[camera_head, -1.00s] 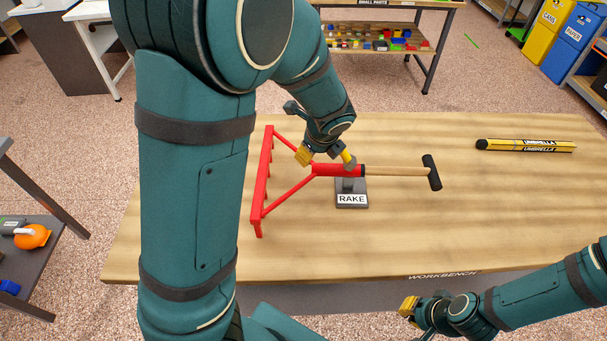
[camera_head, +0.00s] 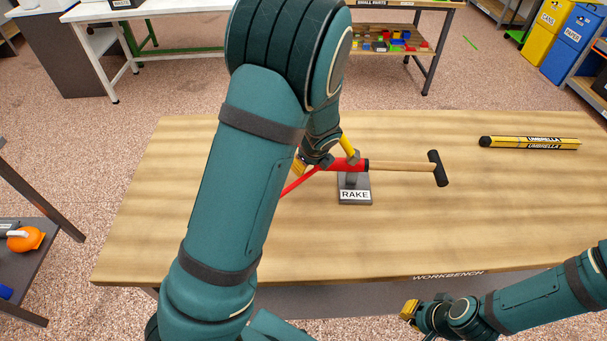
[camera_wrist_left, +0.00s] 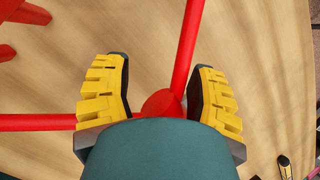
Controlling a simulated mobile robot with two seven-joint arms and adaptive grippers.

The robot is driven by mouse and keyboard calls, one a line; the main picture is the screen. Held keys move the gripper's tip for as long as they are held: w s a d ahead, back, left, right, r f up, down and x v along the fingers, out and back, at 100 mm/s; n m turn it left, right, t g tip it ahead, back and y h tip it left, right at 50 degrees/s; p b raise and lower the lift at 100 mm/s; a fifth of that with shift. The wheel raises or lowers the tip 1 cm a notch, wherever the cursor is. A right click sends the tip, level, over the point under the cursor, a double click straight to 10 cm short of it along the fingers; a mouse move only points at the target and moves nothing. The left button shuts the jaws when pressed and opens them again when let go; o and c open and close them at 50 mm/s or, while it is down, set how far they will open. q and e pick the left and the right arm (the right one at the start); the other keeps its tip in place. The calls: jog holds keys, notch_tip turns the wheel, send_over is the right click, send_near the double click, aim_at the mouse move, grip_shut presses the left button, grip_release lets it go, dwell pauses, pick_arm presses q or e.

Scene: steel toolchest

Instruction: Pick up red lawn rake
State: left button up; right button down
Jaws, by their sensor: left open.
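The red lawn rake (camera_head: 345,164) lies over a dark stand labelled RAKE (camera_head: 355,196) on the workbench. Its wooden handle runs right to a black crosspiece (camera_head: 438,168). My left arm hides its red head in the head view. My left gripper (camera_head: 323,157) is open at the red part of the rake. In the left wrist view, the yellow fingers (camera_wrist_left: 160,80) stand apart on either side of the red joint (camera_wrist_left: 160,103) where the struts meet. I cannot tell whether they touch it. My right gripper (camera_head: 412,312) hangs low at the bench's front edge, away from the rake; its opening is unclear.
A shelf with an orange item (camera_head: 25,239) stands at the left.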

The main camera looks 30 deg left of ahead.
pick_arm(q)
jog(key=shift+r, duration=0.1)
grip_shut()
dwell(0.3)
